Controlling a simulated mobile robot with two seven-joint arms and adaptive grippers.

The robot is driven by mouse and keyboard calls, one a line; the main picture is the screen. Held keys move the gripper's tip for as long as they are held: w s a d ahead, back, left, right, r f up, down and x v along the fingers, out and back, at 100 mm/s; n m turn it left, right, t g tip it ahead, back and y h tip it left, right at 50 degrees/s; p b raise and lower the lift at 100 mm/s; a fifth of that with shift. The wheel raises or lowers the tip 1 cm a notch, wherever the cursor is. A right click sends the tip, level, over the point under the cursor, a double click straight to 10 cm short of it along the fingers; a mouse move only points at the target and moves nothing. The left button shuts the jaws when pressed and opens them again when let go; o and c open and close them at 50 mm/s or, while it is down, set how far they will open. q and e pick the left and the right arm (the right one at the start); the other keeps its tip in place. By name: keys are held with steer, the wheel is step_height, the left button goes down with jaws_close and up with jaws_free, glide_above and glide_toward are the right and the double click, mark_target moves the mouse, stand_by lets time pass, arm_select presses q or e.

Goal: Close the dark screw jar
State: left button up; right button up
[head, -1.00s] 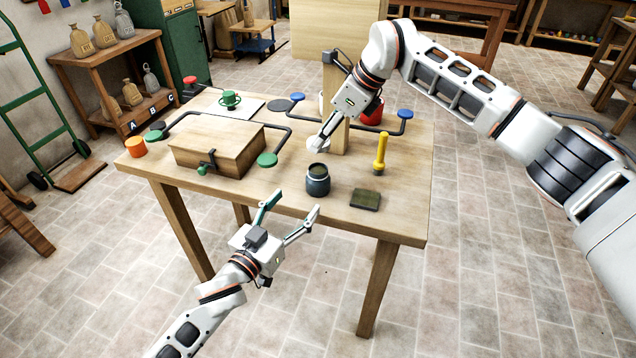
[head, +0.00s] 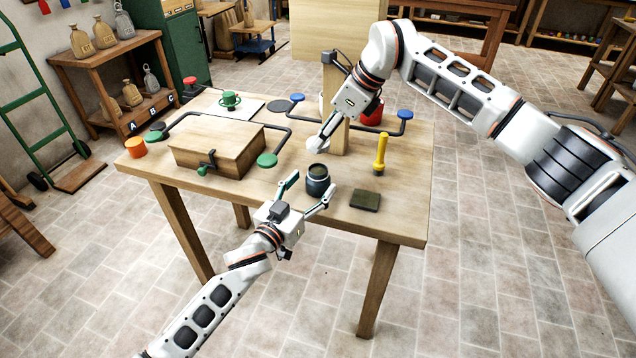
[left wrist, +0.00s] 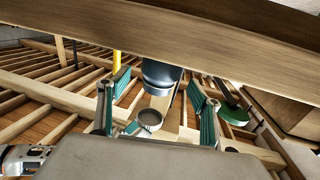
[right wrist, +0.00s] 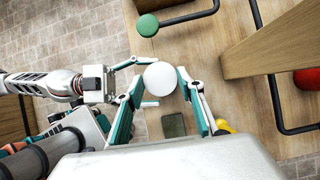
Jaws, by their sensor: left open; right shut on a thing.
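The dark screw jar (head: 317,184) stands upright and uncovered on the wooden table. My right gripper (head: 320,142) is shut on a pale round lid (head: 316,146), held above the table behind the jar. In the right wrist view the lid (right wrist: 160,78) lies between the fingertips and the jar cannot be seen. My left gripper (head: 311,183) is open at the near table edge, one finger to each side of the jar. In the left wrist view the jar (left wrist: 160,76) shows between and beyond the open fingers, with no visible contact.
A dark square pad (head: 365,200) and a yellow-handled tool (head: 381,155) stand right of the jar. A wooden box (head: 215,150) with a crank is to the left. A wooden post (head: 335,85) with a board rises behind the lid. Green and blue knobs on dark bars lie around.

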mark_target(312, 183)
arm_select(q)
steer(key=shift+x, duration=1.95)
steer(key=c, duration=1.7)
arm_select(e)
steer(key=shift+f, duration=2.4)
steer(key=shift+f, duration=0.9)
steer(key=shift+f, duration=0.5)
arm_select(q)
jaws_close()
arm_select(e)
steer(key=o, duration=0.8)
